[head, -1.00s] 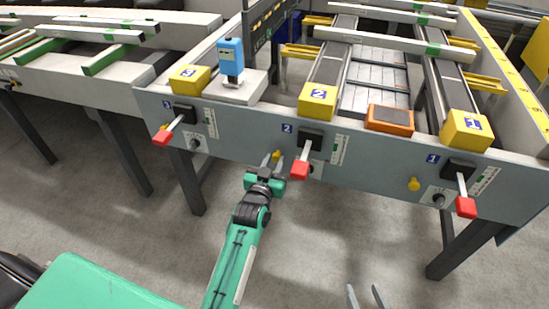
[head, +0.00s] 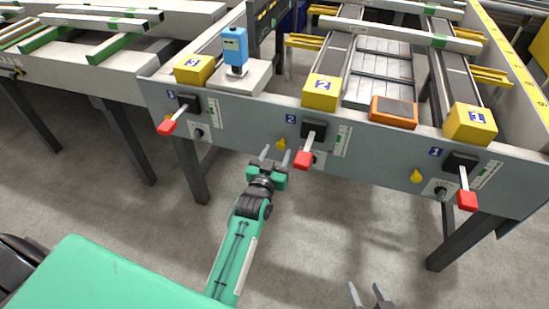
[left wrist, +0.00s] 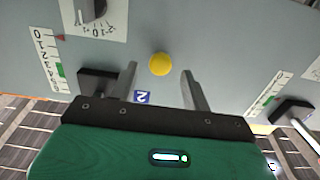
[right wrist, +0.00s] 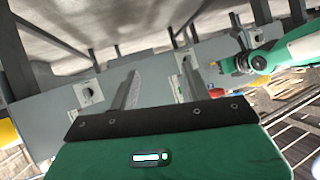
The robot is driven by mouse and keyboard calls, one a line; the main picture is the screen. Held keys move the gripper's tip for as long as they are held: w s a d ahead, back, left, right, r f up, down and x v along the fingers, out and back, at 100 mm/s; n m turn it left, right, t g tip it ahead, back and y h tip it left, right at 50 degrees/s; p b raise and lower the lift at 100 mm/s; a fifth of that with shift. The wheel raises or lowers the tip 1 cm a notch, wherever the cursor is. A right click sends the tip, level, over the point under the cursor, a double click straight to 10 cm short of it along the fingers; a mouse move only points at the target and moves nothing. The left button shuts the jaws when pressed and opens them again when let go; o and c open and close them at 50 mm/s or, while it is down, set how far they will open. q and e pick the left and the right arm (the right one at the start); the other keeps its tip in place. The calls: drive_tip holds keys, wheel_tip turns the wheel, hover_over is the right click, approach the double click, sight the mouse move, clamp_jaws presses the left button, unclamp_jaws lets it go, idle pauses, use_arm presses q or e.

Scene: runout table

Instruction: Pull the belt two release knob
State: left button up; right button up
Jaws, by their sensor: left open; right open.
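The belt two release knob is a yellow button-like knob (head: 281,144) on the grey front panel (head: 240,134), beside the blue "2" label. In the left wrist view the yellow knob (left wrist: 159,63) shows between the finger lines, clear of both fingers. My left gripper (head: 275,157) is open and empty, just below and in front of the knob. Its exact gap to the panel is hard to tell. The blue "2" label (left wrist: 141,97) shows upside down in the left wrist view. My right gripper (head: 366,294) is open and empty, low in the head view, away from the panel.
A red-handled lever (head: 304,160) sticks out close to the right of my left gripper. Similar red levers stand at belt three (head: 168,128) and belt one (head: 467,200). Another yellow knob (head: 416,176) is near belt one. The floor before the panel is open.

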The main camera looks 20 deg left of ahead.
use_arm(q)
drive_tip(key=s+p, duration=0.2)
drive_tip(key=s, duration=1.1)
drive_tip(key=shift+s+d, duration=0.25)
drive_tip(key=shift+s, duration=0.15)
use_arm(e)
drive_tip(key=d+g, duration=0.1)
drive_tip(key=s+d+g+h, duration=0.1)
drive_tip(key=d, duration=0.1)
drive_tip(key=shift+d+f+h, duration=0.1)
drive_tip(key=shift+d+h, duration=0.15)
drive_tip(key=shift+h, duration=0.05)
